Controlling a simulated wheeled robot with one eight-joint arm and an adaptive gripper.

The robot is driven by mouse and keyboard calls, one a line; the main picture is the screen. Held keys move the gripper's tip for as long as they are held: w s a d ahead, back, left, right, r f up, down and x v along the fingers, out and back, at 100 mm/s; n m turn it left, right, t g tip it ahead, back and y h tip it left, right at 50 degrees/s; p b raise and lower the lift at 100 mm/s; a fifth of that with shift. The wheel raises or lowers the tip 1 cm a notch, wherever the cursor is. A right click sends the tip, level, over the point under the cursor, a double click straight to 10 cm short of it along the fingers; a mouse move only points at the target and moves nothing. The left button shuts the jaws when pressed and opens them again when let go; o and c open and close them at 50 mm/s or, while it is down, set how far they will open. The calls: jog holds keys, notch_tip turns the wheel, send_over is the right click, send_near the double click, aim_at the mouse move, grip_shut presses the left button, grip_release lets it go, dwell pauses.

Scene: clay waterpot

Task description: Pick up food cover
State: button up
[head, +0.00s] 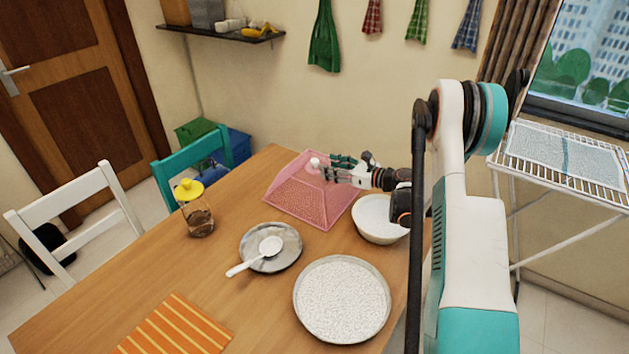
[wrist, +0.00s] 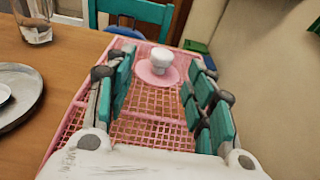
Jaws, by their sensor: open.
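The pink mesh food cover (head: 299,197) stands on the wooden table near its far edge. It has a white knob (head: 314,164) on top. My gripper (head: 334,168) is open just to the right of the knob, above the cover. In the wrist view the knob (wrist: 161,62) stands on a pink disc beyond and between the open fingers of my gripper (wrist: 157,80). The fingers look apart from the knob. The pink mesh of the cover (wrist: 150,130) shows below the fingers.
A white bowl (head: 380,220) stands close to the cover at the right. A metal plate with a white spoon (head: 268,247), a large tray of white grains (head: 343,300) and a yellow-lidded jar (head: 196,208) stand nearer. An orange striped mat (head: 177,328) lies in front.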

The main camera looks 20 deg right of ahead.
aim_at(312, 167)
jog(key=b+x, duration=0.2)
jog(key=x, duration=0.3)
jog(key=shift+w+d+r, duration=0.1)
grip_shut()
